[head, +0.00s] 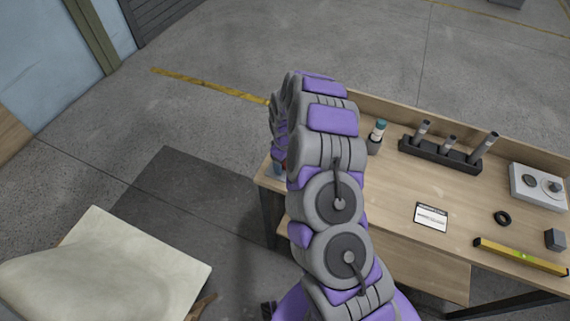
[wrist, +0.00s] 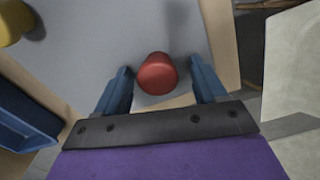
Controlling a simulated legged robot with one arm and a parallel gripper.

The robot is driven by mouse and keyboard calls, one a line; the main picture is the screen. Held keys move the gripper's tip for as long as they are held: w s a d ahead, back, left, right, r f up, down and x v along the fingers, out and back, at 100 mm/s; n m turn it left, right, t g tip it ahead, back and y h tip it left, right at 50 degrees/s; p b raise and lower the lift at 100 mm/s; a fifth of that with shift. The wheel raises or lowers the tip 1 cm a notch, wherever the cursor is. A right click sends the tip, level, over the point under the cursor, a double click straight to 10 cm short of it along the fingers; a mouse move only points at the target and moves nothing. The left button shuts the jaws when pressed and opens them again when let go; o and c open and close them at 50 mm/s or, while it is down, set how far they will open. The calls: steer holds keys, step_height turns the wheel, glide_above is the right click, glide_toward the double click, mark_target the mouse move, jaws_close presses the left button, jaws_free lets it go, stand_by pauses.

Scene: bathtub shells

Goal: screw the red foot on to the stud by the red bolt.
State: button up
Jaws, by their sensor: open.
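The red foot (wrist: 157,74) is a short, round red piece on a grey surface (wrist: 110,30) in the wrist view. My gripper (wrist: 160,67) is open, with one blue finger on each side of the foot. A gap shows on the left; on the right the finger is close, and I cannot tell if it touches. In the head view my arm hides the foot and most of my gripper. I see neither the stud nor the red bolt in either view.
In the wrist view a blue tray (wrist: 22,110) and a yellow piece (wrist: 14,20) lie to the left. In the head view a pale shell (head: 110,265) is at lower left. The wooden bench (head: 395,190) holds a rack (head: 440,155), a level (head: 520,257) and a black ring (head: 502,218).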

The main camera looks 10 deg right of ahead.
steer(key=shift+d, duration=0.2)
steer(key=c, duration=0.4)
steer(key=shift+a, duration=0.2)
steer(key=c, duration=0.7)
steer(key=shift+r, duration=0.1)
